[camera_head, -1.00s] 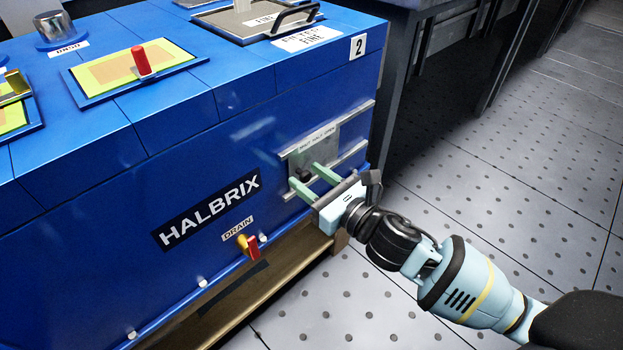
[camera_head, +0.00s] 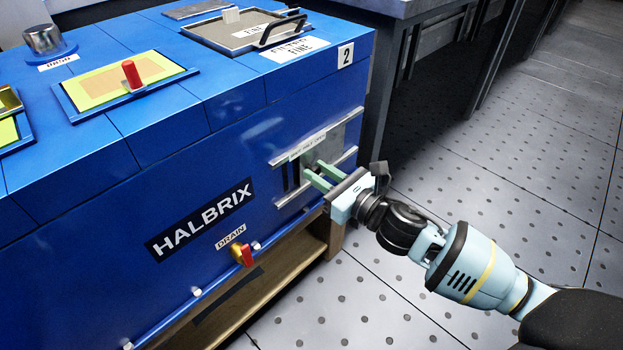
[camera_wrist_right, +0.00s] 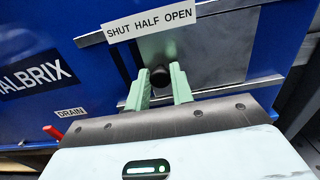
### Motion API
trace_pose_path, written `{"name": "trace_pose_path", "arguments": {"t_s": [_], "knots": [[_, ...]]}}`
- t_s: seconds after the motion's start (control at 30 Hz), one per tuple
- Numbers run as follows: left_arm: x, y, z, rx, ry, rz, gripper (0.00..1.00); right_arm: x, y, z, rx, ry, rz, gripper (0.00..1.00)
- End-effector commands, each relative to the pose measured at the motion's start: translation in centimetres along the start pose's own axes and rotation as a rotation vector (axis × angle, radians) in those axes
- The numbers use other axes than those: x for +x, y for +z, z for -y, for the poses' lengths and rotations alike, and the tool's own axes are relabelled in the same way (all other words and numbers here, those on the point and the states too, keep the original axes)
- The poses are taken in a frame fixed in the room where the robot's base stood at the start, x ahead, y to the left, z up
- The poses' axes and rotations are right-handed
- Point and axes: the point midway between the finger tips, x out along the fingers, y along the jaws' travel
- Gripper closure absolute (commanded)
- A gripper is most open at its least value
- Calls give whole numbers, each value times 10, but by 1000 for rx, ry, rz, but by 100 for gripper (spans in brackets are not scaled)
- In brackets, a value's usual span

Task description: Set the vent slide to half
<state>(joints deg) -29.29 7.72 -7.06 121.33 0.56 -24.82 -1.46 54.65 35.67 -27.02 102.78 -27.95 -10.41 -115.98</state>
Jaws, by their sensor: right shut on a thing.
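The vent slide is a grey metal plate (camera_head: 343,136) between two rails on the front of the blue machine; it also shows in the right wrist view (camera_wrist_right: 215,58). Its dark round knob (camera_wrist_right: 160,77) lies roughly below the word HALF on the label "SHUT HALF OPEN" (camera_wrist_right: 149,26). Dark vent slots (camera_wrist_right: 121,62) are bare to the left of the plate. My right gripper (camera_head: 313,172) is shut on the knob, with a pale green finger on either side (camera_wrist_right: 160,88). My left gripper is not in view.
A red-handled drain valve (camera_head: 243,254) sits low on the machine, left of my right gripper. A filter tray with a handle (camera_head: 245,30) and a panel with a red peg (camera_head: 130,75) are on top. The perforated floor (camera_head: 520,180) at right is clear.

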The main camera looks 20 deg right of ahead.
Motion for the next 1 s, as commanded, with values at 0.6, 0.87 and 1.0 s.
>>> {"name": "trace_pose_path", "arguments": {"t_s": [0.6, 0.87, 1.0], "knots": [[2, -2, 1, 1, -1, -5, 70, 0, 0, -1, 1, 0, 0, 56], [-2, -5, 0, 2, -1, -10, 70, -16, 0, -1, 2, 0, -2, 56], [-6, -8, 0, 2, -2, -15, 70, -36, 0, -1, 2, -1, -3, 56]]}}
